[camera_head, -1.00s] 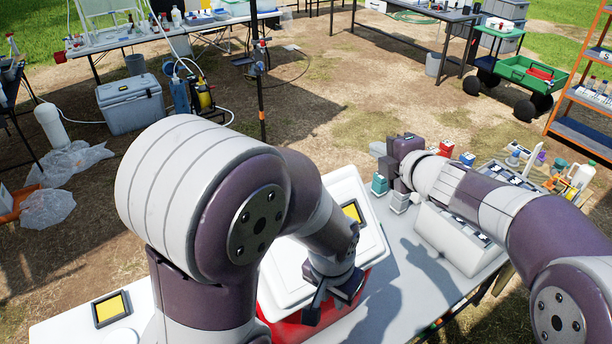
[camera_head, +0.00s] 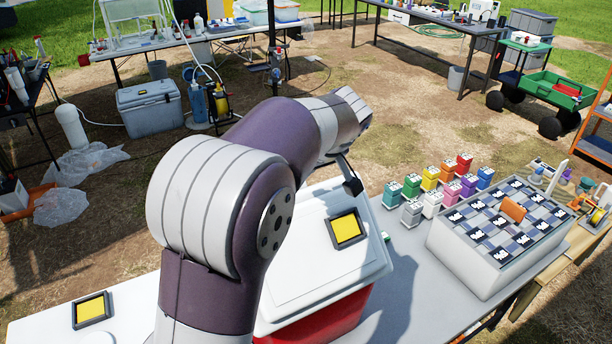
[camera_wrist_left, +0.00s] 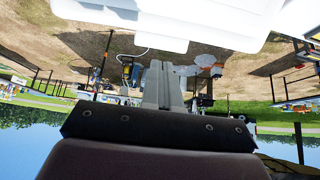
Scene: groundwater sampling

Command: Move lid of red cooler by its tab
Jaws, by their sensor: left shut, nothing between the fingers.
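The red cooler (camera_head: 322,318) stands on the near table with its white lid (camera_head: 312,262) on top. The lid has a dark-framed yellow square (camera_head: 345,229) near its right side. My left arm covers the cooler's left part, and I cannot make out the lid's tab. My left gripper (camera_head: 352,183) is above the lid's far side, mostly hidden behind its wrist. In the left wrist view its fingers (camera_wrist_left: 163,84) are shut and empty. A large white surface, probably the lid, crosses the top of that view. My right gripper is not in view.
Right of the cooler stand several small colored bottles (camera_head: 431,178) and a white box with a checkered top (camera_head: 480,255). Another yellow square (camera_head: 91,310) lies on a white surface at the left. A grey cooler (camera_head: 150,106) stands on the ground behind.

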